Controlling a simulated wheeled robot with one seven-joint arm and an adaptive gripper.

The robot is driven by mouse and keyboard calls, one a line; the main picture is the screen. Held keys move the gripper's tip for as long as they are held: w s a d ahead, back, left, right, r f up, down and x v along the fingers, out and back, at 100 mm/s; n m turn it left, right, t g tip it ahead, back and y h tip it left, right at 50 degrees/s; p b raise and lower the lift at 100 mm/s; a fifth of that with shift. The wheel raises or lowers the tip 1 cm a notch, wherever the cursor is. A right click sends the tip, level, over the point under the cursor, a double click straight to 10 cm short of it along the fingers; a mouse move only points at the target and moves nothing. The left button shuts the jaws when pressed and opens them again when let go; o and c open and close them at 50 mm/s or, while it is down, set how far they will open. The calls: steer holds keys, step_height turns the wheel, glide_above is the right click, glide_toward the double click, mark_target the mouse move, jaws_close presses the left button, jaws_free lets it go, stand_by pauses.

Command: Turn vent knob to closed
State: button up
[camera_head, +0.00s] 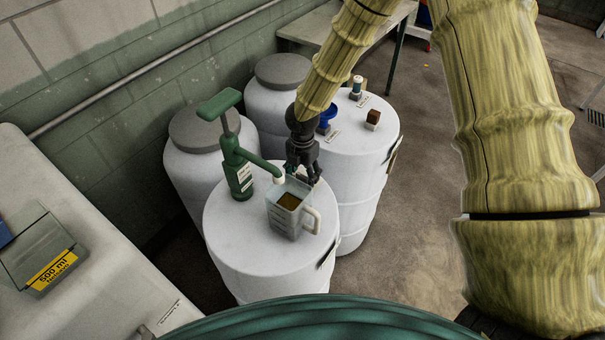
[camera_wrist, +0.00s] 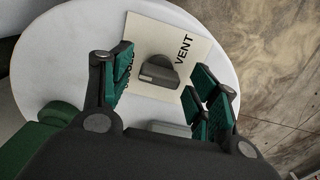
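The vent knob (camera_wrist: 159,72) is dark grey with a raised grip bar, on a pale label plate (camera_wrist: 148,30) on a white drum top. The plate reads "VENT" at the right; lettering at the left is partly hidden by a finger. The bar lies roughly across the wrist picture. My gripper (camera_wrist: 161,82) is open, with green-padded fingers apart on either side of the knob. I cannot tell whether they touch it. In the head view my gripper (camera_head: 303,172) points down over the front drum (camera_head: 245,255), behind the jug; the knob is hidden there.
A clear jug (camera_head: 288,213) with brown liquid and a green hand pump (camera_head: 237,165) stand close to my gripper on the same drum. Other drums (camera_head: 350,205) stand behind, one bearing a blue funnel (camera_head: 327,117). A table (camera_head: 95,290) is at left. Floor at right is clear.

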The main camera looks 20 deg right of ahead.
mark_target(303, 176)
step_height(303, 176, up, 12)
stand_by(0.9)
stand_by(0.3)
